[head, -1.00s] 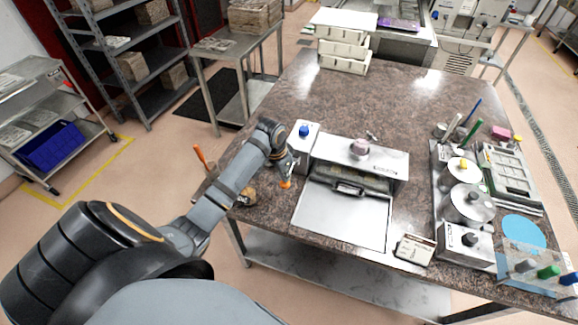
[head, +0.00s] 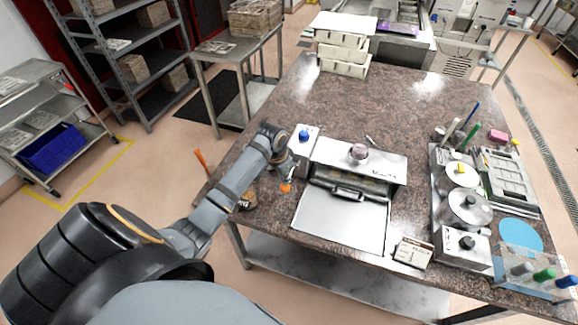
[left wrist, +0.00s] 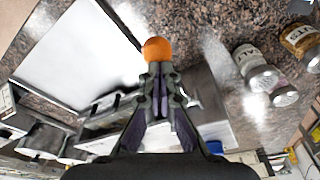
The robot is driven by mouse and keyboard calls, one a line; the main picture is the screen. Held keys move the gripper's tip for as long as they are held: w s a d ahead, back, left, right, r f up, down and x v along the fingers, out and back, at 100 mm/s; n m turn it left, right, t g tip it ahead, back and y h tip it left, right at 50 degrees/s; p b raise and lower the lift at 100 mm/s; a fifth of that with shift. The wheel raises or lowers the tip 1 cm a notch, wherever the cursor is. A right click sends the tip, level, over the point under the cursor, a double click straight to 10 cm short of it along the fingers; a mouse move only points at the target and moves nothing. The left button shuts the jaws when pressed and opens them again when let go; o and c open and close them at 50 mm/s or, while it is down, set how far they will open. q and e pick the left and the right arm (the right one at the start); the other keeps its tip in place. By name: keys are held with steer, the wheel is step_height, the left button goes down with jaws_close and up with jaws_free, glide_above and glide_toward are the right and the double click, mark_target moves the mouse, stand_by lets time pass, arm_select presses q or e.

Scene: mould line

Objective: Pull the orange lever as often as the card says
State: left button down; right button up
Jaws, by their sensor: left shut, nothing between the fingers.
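The orange lever's round knob (head: 286,188) is at the left side of the press-like machine (head: 375,165). It also shows in the left wrist view (left wrist: 157,48), just beyond my fingertips. My left gripper (head: 287,177) is shut with nothing between its fingers. Its tips (left wrist: 157,68) are at the knob and seem to touch it; the lever's shaft is hidden behind them. The card (head: 412,251) stands near the table's front edge, right of the machine's pale plate (head: 340,218). Its writing is too small to read. My right gripper is not in view.
A white box with a blue button (head: 303,136) stands behind my left gripper. Small jars (head: 246,200) are left of it, clearer in the wrist view (left wrist: 257,75). Metal pots (head: 466,208) and a tray stand at right. The table's back middle is clear.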

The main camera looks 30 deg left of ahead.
arm_select(q)
steer(key=w+v, duration=0.2)
steer(key=v, duration=0.8)
steer(key=shift+d+r, duration=0.25)
steer(key=shift+r, duration=0.3)
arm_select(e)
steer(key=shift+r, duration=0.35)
arm_select(q)
steer(key=shift+r, duration=0.1)
steer(key=shift+w+f+m+g+h+b, duration=0.1)
steer(key=shift+f+m+g+h+b, duration=0.15)
steer(key=shift+f+m, duration=1)
steer(key=shift+w+f+m+g+h+b, duration=0.15)
steer(key=shift+f+m+h+b, duration=0.15)
steer(key=shift+f+m, duration=0.95)
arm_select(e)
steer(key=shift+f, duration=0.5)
arm_select(q)
steer(key=shift+s+r+m, duration=0.1)
steer(key=shift+r+m, duration=0.3)
steer(key=shift+m, duration=0.1)
